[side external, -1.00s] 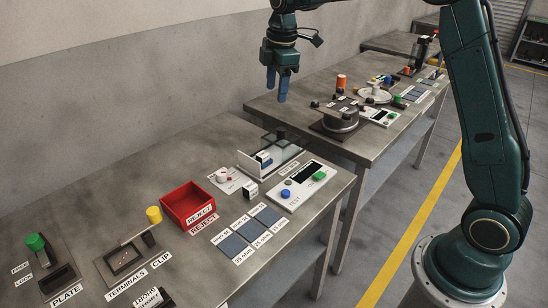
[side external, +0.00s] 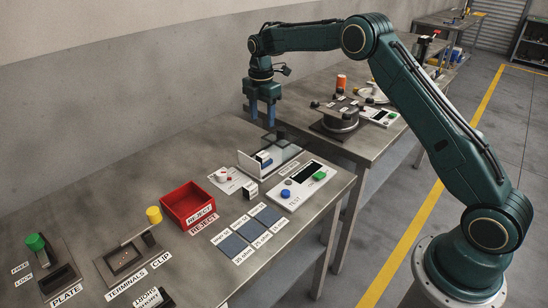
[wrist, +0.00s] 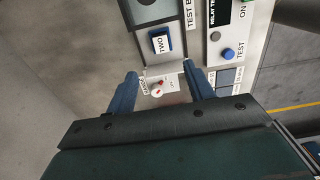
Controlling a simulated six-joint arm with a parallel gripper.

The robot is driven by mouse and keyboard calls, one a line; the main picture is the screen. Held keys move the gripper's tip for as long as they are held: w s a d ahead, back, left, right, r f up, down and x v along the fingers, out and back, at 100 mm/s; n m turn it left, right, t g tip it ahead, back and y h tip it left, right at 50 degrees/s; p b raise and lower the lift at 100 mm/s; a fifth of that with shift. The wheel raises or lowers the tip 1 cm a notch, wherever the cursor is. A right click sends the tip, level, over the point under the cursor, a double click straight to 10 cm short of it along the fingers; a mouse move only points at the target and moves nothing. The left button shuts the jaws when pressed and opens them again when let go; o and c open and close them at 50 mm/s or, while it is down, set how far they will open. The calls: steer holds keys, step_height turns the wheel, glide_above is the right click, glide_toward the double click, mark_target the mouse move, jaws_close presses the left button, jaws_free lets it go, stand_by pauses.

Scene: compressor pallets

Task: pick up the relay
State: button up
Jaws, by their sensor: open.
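The relay seems to be the small dark-blue block with a white label reading "TWO" (wrist: 161,43) in the wrist view. In the side view a blue-and-white block (side external: 264,158) sits in the bay with a white front wall and clear panels, partly hidden by the wall. My gripper (side external: 262,121) is open and empty, pointing down above and behind that bay. In the wrist view my gripper (wrist: 160,74) has its two blue fingers apart, with the block beyond the fingertips and not between them.
A test panel (side external: 301,185) with blue and green buttons stands right of the bay. A white plate with a red-marked knob (side external: 223,177) lies left of it, beside a red reject bin (side external: 187,207). Blue-grey pads (side external: 250,230) lie in front.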

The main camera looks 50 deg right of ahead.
glide_above(262, 154)
steer(key=shift+d+f, duration=0.15)
steer(key=shift+f, duration=2)
steer(key=shift+d+f, duration=0.15)
steer(key=shift+f, duration=1.95)
steer(key=shift+a+f, duration=0.2)
steer(key=shift+f, duration=2.35)
jaws_close()
steer(key=shift+r, duration=0.15)
step_height(262, 154, up, 20)
